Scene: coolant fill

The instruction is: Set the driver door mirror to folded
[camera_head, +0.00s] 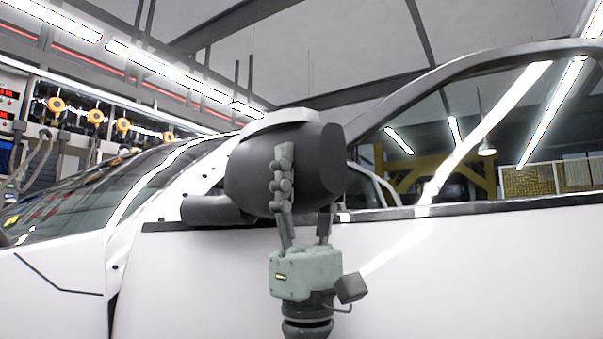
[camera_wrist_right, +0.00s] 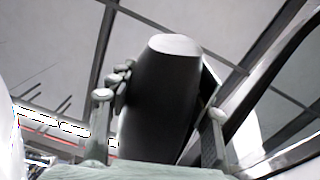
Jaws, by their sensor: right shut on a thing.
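The driver door mirror (camera_head: 322,165) is a dark housing with a light grey cap, on a dark arm at the front corner of the white door's window. It sticks out from the door. My right gripper (camera_head: 300,180) comes up from below and is shut on the mirror housing, one finger across its near face, the other largely hidden behind it. In the right wrist view the mirror housing (camera_wrist_right: 165,95) stands between the two fingers of my right gripper (camera_wrist_right: 160,120). My left gripper is in neither view.
The white car door (camera_head: 430,275) fills the lower part of the head view, with its window frame (camera_head: 480,58) above. The windshield (camera_head: 90,190) is at the left. Yellow reels (camera_head: 95,116) and wall equipment are far behind at the left.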

